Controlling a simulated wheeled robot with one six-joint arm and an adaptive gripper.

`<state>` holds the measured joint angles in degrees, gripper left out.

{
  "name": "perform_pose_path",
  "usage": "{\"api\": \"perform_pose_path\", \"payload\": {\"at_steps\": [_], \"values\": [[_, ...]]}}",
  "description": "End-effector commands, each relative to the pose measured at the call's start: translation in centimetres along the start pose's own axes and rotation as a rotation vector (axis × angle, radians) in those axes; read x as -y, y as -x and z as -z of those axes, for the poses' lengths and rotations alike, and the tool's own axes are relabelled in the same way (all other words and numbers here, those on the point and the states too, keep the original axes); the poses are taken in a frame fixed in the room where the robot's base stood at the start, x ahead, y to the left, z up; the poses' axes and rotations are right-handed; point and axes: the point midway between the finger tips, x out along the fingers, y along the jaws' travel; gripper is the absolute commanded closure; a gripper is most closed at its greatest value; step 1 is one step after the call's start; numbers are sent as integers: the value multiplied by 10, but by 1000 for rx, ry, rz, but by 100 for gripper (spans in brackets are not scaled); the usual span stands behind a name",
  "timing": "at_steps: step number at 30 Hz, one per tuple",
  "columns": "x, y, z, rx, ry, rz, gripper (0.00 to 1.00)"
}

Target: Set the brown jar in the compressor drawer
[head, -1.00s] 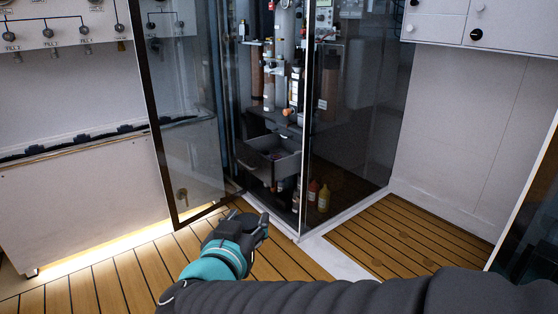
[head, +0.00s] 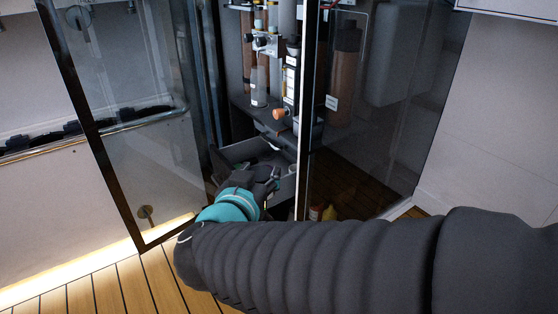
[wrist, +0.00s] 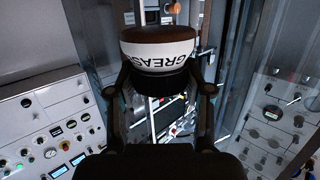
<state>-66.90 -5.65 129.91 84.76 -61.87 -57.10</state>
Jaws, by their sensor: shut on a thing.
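The brown jar (wrist: 158,35) has a white band marked GREASE. It sits between the two fingers of my gripper (wrist: 158,82), which is shut on it. In the head view my gripper (head: 264,180) is at the open grey compressor drawer (head: 285,190), over or just in front of it; I cannot tell which. The jar cannot be made out in the head view, where the gripper and wrist hide it. The drawer's near side is partly covered by my arm.
A glass door (head: 130,140) stands open on the left of the cabinet. A glass panel (head: 375,110) with a bright edge post is close on the right. Bottles and tubes (head: 260,85) stand above the drawer. Bottles (head: 328,213) sit low behind the glass.

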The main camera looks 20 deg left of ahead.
Motion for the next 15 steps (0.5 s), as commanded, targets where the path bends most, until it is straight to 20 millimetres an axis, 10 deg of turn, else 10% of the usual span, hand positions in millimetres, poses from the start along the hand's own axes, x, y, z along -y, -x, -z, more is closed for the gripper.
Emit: {"api": "perform_pose_path", "payload": {"at_steps": [15], "values": [[64, -110, 19, 2, 88, 412, 92]]}}
